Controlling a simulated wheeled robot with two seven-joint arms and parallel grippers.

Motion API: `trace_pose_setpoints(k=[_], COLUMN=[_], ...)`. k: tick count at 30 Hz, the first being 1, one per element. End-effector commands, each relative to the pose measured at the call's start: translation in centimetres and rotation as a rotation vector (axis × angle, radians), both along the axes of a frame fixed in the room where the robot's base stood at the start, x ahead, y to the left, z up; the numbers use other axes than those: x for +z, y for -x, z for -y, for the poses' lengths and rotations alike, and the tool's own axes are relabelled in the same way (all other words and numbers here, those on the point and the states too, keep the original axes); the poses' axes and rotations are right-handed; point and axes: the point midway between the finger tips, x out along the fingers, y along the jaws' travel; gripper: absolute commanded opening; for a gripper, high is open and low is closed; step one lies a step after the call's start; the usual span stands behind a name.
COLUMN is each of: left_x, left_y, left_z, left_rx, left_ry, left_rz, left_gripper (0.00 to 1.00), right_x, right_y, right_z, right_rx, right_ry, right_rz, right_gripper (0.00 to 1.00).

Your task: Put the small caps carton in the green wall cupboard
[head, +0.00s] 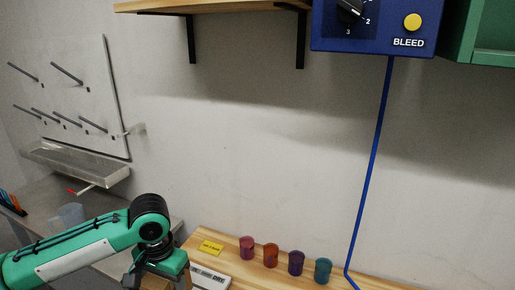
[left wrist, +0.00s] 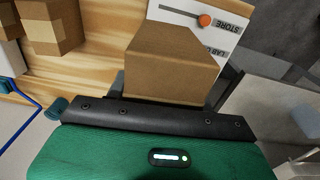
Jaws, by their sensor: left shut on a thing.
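A brown cardboard carton (left wrist: 172,62) sits between the fingers of my left gripper (left wrist: 167,92) in the left wrist view; no label shows on its visible faces. In the head view my left gripper (head: 158,272) is at the bottom edge, with a bit of brown carton (head: 180,284) showing beside it. I cannot tell whether the carton is clear of the wooden surface. The green wall cupboard (head: 492,57) shows only in part at the top right of the head view; its inside is hidden. My right gripper is not in view.
Several coloured cups (head: 270,255) stand on the wooden bench. A blue box marked BLEED (head: 375,45) hangs beside the cupboard, with a blue line (head: 373,160) running down. A wooden shelf (head: 215,6) is at the top. Another brown carton (left wrist: 62,25) stands on the wood.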

Motion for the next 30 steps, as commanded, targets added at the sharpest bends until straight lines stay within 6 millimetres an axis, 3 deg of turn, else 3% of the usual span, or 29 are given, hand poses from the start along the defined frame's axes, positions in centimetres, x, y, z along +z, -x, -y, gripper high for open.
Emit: trace_pose_setpoints(k=[10, 14, 22, 30], left_x=[-0.2, -1.3, -5.4, -6.3], left_y=[-0.2, 0.5, 3.8, 4.7], left_z=[-1.1, -1.2, -1.2, -1.1], left_rx=[0.305, 0.331, 0.332, 0.331], left_ry=[-0.001, -0.003, -0.003, 0.001], left_rz=[0.002, -0.003, -0.003, 0.000], left_gripper=[0.25, 0.25, 0.25, 0.25], right_x=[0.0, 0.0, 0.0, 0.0], right_y=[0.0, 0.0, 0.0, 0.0], right_z=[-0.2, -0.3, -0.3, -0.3], right_rx=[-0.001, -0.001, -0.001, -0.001], right_ry=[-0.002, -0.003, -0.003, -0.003], right_rz=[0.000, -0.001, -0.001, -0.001], right_gripper=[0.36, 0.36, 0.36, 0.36])
